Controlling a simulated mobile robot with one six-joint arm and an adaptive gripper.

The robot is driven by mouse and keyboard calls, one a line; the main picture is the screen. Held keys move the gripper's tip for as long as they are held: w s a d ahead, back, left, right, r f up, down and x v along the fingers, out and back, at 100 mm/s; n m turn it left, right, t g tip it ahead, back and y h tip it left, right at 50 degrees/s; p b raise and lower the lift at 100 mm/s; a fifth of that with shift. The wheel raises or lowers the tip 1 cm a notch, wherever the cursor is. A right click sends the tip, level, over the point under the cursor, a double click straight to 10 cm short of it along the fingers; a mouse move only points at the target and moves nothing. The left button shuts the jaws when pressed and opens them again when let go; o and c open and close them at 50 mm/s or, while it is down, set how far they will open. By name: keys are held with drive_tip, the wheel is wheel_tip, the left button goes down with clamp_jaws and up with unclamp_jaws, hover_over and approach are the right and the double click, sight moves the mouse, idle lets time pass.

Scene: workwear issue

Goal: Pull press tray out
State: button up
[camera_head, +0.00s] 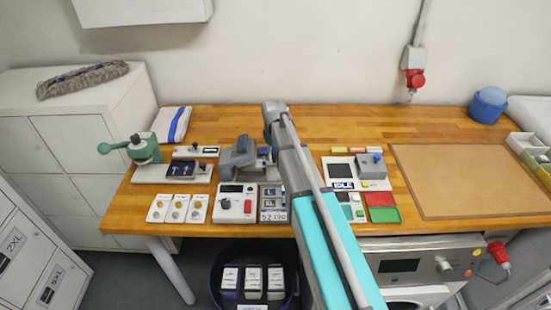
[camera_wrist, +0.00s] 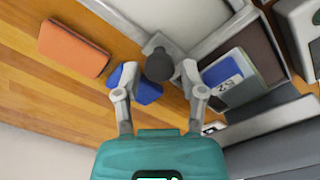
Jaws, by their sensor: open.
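In the wrist view my gripper (camera_wrist: 158,78) is open, its two grey fingers spread on either side of a dark round knob (camera_wrist: 159,65). The knob stands on a grey tab at the corner of a pale frame; it may be the press tray's handle, but I cannot tell for sure. I cannot tell whether the fingers touch it. In the head view my gripper (camera_head: 272,122) is at the back of the bench, mostly hidden by my arm. The grey press (camera_head: 238,157) stands just left of it.
A blue piece (camera_wrist: 146,88) and a flat orange block (camera_wrist: 73,48) lie near the fingers. A green lever press (camera_head: 144,150) stands at left on the bench. A device with a blue knob (camera_head: 377,158) stands at right. The brown mat (camera_head: 465,180) is clear.

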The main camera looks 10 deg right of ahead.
drive_tip(key=shift+f, duration=0.3)
clamp_jaws()
idle(0.3)
